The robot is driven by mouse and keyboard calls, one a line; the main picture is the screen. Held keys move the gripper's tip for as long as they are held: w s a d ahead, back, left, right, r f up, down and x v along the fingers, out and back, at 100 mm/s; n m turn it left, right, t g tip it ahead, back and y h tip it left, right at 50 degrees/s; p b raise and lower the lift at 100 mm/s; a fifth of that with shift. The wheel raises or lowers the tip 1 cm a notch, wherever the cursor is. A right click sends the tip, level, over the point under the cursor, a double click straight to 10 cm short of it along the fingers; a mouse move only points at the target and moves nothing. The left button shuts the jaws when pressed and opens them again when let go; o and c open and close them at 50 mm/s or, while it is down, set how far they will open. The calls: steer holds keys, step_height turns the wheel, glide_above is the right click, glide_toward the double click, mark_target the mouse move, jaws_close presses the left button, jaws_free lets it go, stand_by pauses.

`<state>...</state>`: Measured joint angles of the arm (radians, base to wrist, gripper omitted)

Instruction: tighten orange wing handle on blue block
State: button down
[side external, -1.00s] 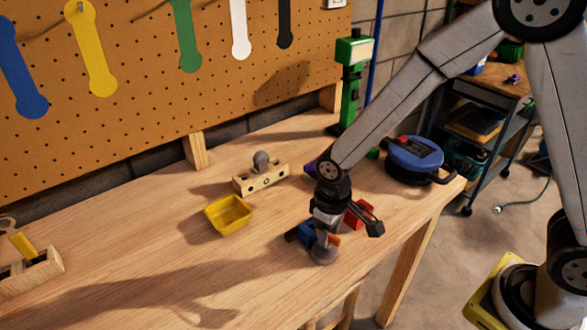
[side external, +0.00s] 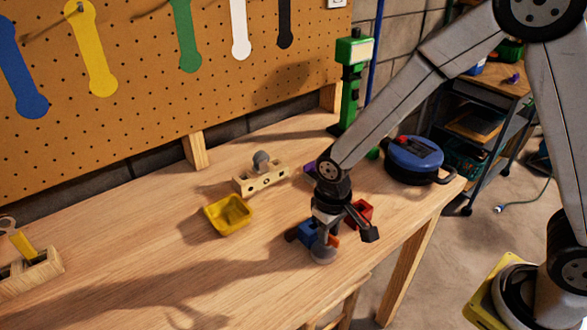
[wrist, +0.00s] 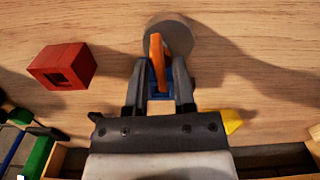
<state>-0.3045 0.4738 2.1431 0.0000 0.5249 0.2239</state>
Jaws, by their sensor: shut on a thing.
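The orange wing handle (wrist: 157,52) stands upright between my fingers in the wrist view; a bit of its orange shows in the side external view (side external: 334,241). My gripper (wrist: 162,76) is shut on it, pointing down. The blue block (side external: 306,233) is at my fingers in the side view, partly hidden by the gripper. In the wrist view, only a little of the blue block (wrist: 159,88) shows below the handle. A grey round disc (wrist: 172,34) lies by the handle. How far the handle is turned cannot be told.
A red block with a square hole (wrist: 62,67) sits close beside the gripper. A yellow tray (side external: 228,215) and a wooden block with holes (side external: 262,179) stand farther left. A blue-topped round device (side external: 414,158) is at the back right.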

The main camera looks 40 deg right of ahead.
steer(key=shift+m, duration=1.9)
steer(key=c, duration=0.7)
jaws_free()
steer(key=shift+r, duration=0.1)
steer(key=shift+r, duration=3.85)
